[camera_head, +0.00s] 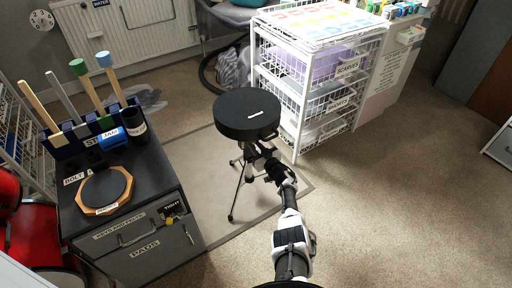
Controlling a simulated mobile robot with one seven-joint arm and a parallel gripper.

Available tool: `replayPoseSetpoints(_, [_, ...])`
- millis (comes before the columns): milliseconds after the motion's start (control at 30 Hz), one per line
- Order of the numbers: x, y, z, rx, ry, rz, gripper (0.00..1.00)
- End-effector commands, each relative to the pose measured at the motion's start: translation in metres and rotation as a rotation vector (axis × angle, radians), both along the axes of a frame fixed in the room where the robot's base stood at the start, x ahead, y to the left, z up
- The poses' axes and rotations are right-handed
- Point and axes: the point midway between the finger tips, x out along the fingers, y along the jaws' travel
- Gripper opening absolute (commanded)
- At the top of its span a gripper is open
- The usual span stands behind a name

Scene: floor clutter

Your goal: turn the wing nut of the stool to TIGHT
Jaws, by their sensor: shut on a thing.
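The stool has a round black seat (246,113) and stands upright on thin dark tripod legs (236,190) on the grey mat. My gripper (264,152) is under the right front side of the seat, close to the stool's column. Its jaws are shut at the column, where the wing nut is. The wing nut itself is hidden by my gripper and the seat, so its angle cannot be read. A small dark plate (172,208) on the cabinet's right front seems to read TIGHT, with a brass-coloured piece below it.
A white wire-basket rack (297,145) stands close behind the stool at right. A radiator (120,30) is at the back. The carpet at right is clear.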

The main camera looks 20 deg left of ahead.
Motion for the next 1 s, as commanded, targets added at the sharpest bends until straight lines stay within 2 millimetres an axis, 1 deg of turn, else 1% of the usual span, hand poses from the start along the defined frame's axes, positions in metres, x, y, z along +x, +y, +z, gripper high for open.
replayPoseSetpoints(167, [0.0,0.002,0.002,0.0,-0.004,0.002,0.0])
replayPoseSetpoints(200, [0.0,0.002,0.002,0.0,-0.004,0.002,0.24])
replayPoseSetpoints(267, [0.0,0.002,0.002,0.0,-0.004,0.002,0.32])
replayPoseSetpoints(300, [0.0,0.001,0.002,0.0,-0.004,0.002,0.33])
replayPoseSetpoints(567, [0.0,0.0,0.001,0.0,-0.002,0.0,0.33])
replayPoseSetpoints(667, [-0.003,-0.006,0.003,0.0,-0.002,-0.002,0.33])
replayPoseSetpoints(800, [-0.016,-0.022,0.006,0.0,0.0,-0.003,0.33])
replayPoseSetpoints(1000, [-0.043,-0.058,0.006,0.001,-0.001,-0.005,0.33])
